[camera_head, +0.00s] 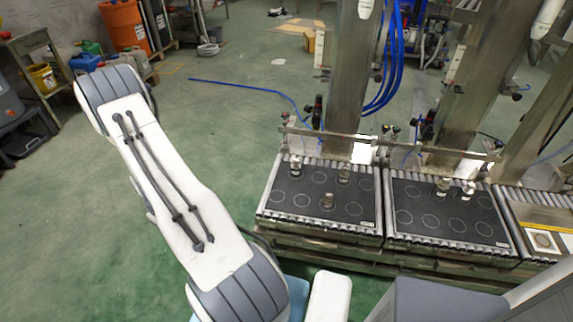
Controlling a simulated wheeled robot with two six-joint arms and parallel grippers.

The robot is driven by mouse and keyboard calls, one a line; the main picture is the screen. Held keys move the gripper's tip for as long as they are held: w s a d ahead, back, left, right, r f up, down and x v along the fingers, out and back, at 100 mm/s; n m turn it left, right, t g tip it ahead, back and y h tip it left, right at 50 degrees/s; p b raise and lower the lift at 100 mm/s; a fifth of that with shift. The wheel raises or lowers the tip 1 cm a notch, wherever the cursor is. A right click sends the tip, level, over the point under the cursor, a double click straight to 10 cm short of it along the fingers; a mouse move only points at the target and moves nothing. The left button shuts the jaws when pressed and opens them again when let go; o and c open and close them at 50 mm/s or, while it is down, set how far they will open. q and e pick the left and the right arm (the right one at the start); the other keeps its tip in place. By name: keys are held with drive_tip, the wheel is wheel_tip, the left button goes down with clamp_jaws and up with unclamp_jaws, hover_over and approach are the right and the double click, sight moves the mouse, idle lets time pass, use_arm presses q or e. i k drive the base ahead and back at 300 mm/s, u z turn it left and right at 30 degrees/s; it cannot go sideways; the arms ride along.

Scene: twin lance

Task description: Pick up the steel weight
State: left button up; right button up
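Several small metallic pieces that look like weights stand on two black boards marked with pale circles. On the right board (405,228), two small pieces (443,186) (468,188) stand near the back edge. Which one is the steel weight I cannot tell. My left arm crosses the left side, but neither of my grippers shows.
The boards lie on roller conveyors, with a metal rail (400,146) and steel columns (348,80) behind. A third station (543,240) is at the far right. Blue hoses (395,70) hang between columns. An orange bin (125,25) and a shelf (38,65) stand back left; green floor is free.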

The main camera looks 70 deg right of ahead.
sight(295, 166)
drive_tip(key=z, duration=0.55)
drive_tip(key=i, duration=0.95)
drive_tip(key=z, duration=1.1)
drive_tip(key=i, duration=0.3)
drive_tip(key=z, duration=0.15)
